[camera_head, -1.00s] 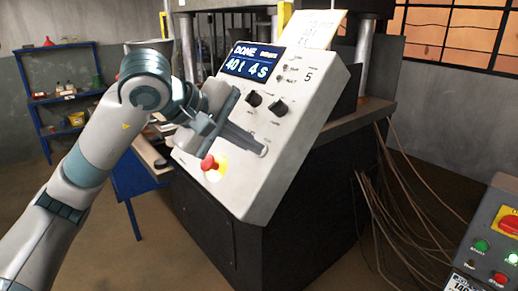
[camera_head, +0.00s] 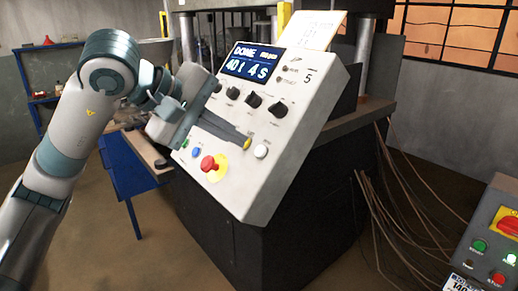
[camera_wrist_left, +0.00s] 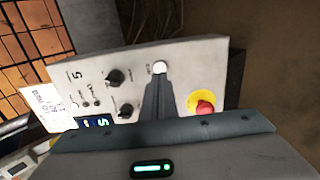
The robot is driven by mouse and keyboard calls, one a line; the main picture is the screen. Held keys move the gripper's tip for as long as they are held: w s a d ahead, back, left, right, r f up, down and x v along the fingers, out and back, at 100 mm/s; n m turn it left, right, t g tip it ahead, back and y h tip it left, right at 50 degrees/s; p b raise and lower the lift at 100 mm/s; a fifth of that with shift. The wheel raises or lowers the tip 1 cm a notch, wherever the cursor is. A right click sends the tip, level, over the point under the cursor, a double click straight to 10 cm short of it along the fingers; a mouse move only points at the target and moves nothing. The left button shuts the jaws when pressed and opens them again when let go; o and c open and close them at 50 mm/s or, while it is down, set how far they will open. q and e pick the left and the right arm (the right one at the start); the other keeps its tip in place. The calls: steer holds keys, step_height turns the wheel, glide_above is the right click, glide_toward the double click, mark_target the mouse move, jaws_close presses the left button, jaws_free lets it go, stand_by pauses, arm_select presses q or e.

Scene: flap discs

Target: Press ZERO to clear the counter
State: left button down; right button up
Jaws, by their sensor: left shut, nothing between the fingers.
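The light grey control panel (camera_head: 285,135) slopes towards me, with a lit blue display (camera_head: 250,62) at its top that seems to read "DOME" and "40t 4s". Small labels are too blurred to read, so I cannot tell which button is ZERO. In the left wrist view the white button (camera_wrist_left: 160,67) shows just beyond the fingertips. My right gripper is out of view.
A red mushroom button (camera_head: 208,163) on a yellow base is below the fingers, near blue and green buttons. Black knobs (camera_head: 253,99) sit above them. A second control box (camera_head: 490,235) stands at lower right, with hanging cables (camera_head: 375,205) beside the machine.

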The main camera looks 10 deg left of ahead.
arm_select(q)
steer(key=v, duration=0.2)
steer(key=shift+s+a+r, duration=0.1)
steer(key=shift+s+r, duration=0.1)
stand_by(0.5)
